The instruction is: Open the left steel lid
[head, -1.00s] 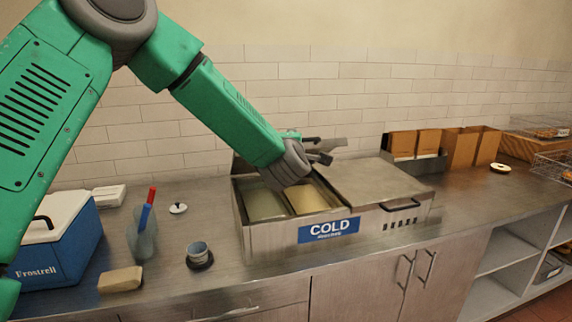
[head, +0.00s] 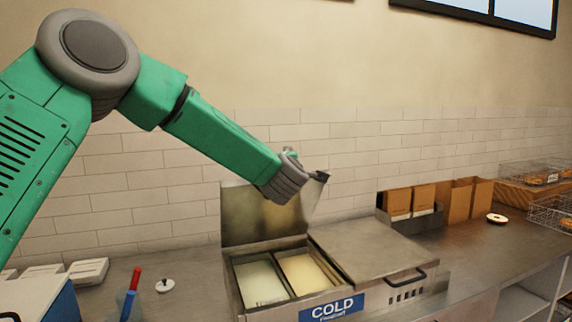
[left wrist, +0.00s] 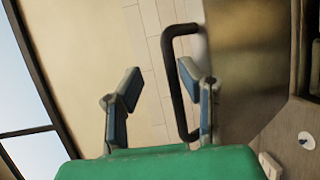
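The left steel lid (head: 241,215) stands raised at the back of the cold unit (head: 375,242), roughly upright, in the head view. Its steel face also shows in the left wrist view (left wrist: 245,75). Its black bar handle (left wrist: 176,85) runs between my left gripper's fingers (left wrist: 160,72), close to the right-hand finger. The fingers are spread apart, not clamped on the handle. In the head view my left gripper (head: 308,176) is at the lid's upper right, partly covering it. My right gripper is in neither view.
Two bins, one whitish (head: 259,283) and one yellowish (head: 304,272), lie exposed. The closed right lid (head: 365,248) is beside them. A blue-and-white cooler (head: 45,295) and a small white lidded knob (head: 164,286) are at left. Brown boxes (head: 460,200) stand at right.

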